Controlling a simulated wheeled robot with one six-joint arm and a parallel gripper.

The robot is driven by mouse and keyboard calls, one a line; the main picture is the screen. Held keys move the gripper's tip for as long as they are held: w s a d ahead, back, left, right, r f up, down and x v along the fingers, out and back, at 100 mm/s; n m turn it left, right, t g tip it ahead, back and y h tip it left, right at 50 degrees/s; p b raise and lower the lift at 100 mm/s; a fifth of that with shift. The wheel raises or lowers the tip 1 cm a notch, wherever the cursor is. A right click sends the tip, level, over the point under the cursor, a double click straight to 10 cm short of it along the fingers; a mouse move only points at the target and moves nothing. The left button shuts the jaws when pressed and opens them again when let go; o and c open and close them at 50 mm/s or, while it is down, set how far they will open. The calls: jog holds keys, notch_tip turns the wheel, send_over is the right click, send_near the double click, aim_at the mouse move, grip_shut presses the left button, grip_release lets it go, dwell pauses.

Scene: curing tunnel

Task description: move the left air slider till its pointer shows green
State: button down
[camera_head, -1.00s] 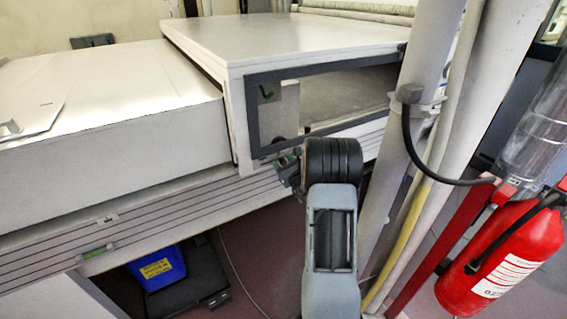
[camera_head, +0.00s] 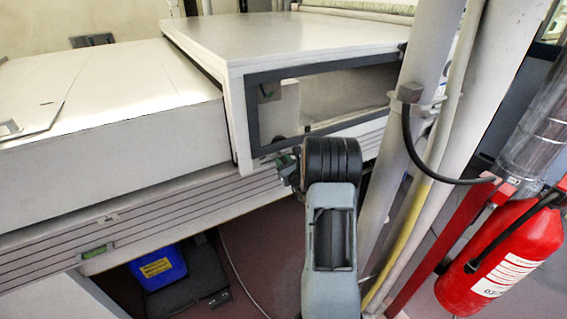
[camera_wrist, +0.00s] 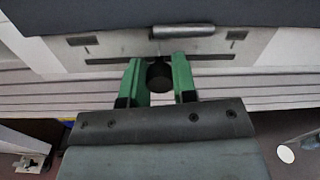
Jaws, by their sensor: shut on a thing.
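In the wrist view, my gripper (camera_wrist: 158,66) has its two green fingers on either side of a dark round knob (camera_wrist: 160,77) and is shut on it. The knob stands in front of a light plate (camera_wrist: 100,48) with a dark horizontal slot (camera_wrist: 105,60). In the head view, my gripper (camera_head: 287,163) is at the machine's front below the dark-framed window, and the knob is hidden. I cannot make out a pointer.
A grey upright pipe (camera_head: 412,85) with a black cable stands close right of my arm. A red extinguisher (camera_head: 500,245) is at far right. A striped rail (camera_head: 170,215) runs leftward, with a green insert (camera_head: 96,250). A blue box (camera_head: 158,268) sits below it.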

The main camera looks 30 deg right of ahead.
jog(key=shift+d, duration=0.1)
jog(key=d+b, duration=0.1)
jog(key=d, duration=0.2)
jog(key=shift+s+d+b, duration=0.1)
jog(key=shift+d+b, duration=0.15)
jog(key=shift+b, duration=0.05)
jog(key=c, duration=0.9)
grip_release()
jog(key=shift+a, duration=0.1)
jog(key=shift+s, duration=0.1)
jog(key=s, duration=0.9)
jog(key=s+a+b, duration=0.1)
jog(key=s, duration=0.3)
jog(key=shift+s, duration=0.3)
